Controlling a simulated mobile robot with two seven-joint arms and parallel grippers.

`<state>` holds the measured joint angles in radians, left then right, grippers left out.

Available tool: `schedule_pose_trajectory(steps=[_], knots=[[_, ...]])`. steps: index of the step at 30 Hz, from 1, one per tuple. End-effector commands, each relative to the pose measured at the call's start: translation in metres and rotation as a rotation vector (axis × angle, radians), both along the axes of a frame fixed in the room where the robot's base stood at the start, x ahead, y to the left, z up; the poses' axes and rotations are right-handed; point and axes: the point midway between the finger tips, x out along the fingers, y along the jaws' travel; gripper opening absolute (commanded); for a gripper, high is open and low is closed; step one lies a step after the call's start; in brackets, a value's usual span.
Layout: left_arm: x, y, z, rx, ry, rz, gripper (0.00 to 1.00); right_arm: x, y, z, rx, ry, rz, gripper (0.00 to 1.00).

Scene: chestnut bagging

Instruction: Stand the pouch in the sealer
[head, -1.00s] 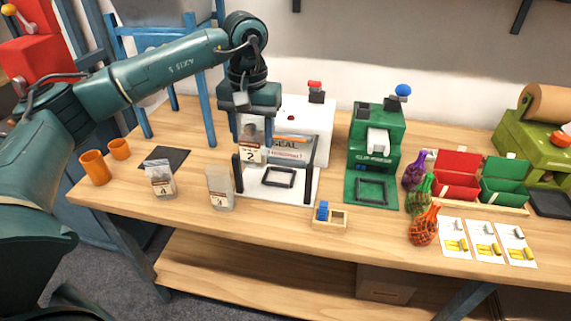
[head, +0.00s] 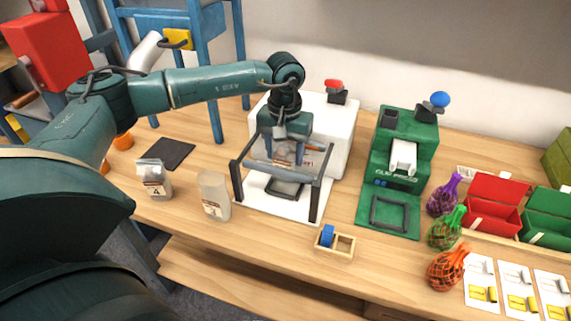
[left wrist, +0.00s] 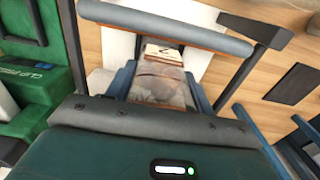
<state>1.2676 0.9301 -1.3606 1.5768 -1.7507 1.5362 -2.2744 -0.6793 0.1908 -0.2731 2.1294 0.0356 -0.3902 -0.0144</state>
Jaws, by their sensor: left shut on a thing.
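The pouch, clear with brown contents and a label marked 2, shows between my fingers in the left wrist view (left wrist: 160,85). My left gripper (head: 284,152) is shut on it and points down at the sealer. The sealer (head: 341,130) is a white machine with a red-topped lever, dark posts, a grey crossbar (head: 283,174) and a white base plate carrying a black square frame (head: 286,190). In the head view the gripper and crossbar hide most of the pouch. I cannot tell whether its bottom touches the plate. My right gripper is not in view.
Pouches marked 4 (head: 154,181) and a paler one (head: 214,196) stand left of the sealer. A green clip press (head: 405,150) stands to its right. A small wooden box with a blue roll (head: 335,244) sits in front. Net bags and red and green bins (head: 494,203) lie further right.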

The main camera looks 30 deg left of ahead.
Motion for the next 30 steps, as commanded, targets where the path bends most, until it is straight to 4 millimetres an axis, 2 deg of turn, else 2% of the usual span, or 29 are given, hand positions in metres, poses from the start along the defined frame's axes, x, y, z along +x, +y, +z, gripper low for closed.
schedule_pose_trajectory(steps=[9,20,21,28,30], knots=[[-0.001,0.0,-0.036,0.001,0.003,0.0,0.28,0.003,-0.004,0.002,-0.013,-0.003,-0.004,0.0],[0.0,0.0,-0.043,0.0,0.0,-0.001,0.28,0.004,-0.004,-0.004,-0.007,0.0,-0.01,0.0],[0.0,0.0,-0.043,0.0,0.0,-0.001,0.53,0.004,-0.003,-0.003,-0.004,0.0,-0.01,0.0],[0.0,0.0,-0.042,0.0,0.0,-0.001,0.72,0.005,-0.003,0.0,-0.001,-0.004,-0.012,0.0],[0.0,0.0,-0.042,0.0,0.0,-0.001,0.74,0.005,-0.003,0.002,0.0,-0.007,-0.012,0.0]])
